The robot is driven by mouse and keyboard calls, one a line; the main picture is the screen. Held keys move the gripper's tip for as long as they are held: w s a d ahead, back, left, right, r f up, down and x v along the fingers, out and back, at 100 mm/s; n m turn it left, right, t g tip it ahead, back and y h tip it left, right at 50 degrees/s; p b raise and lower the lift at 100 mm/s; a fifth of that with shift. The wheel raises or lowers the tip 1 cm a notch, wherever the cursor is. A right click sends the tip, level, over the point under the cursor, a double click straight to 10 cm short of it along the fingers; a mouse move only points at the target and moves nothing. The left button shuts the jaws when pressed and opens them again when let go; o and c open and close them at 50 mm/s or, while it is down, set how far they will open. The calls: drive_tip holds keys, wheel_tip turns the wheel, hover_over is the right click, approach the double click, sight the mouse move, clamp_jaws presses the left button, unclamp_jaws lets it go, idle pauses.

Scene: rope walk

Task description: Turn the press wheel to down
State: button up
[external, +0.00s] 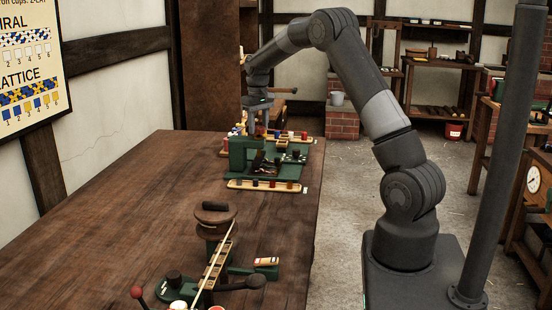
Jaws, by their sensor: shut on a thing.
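A green press-like machine (243,152) stands near the far right edge of the long wooden table. My arm reaches over from the right, and my gripper (258,127) points down at the top of this machine. The fingers are shut on a small part there, which seems to be the press wheel. The wheel itself is mostly hidden by the gripper and too small to make out, so its setting cannot be told.
A second device with a round wooden top (215,216) and levers stands at the near end of the table (150,190). The table's left middle is clear.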

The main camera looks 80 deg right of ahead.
sight(258, 128)
drive_tip(key=m, duration=0.6)
drive_tip(key=shift+m, duration=0.3)
drive_tip(key=m, duration=0.5)
drive_tip(key=shift+m, duration=0.3)
drive_tip(key=o, duration=1)
wheel_tip(258, 128, up, 11)
drive_tip(key=shift+f, duration=0.1)
idle(0.5)
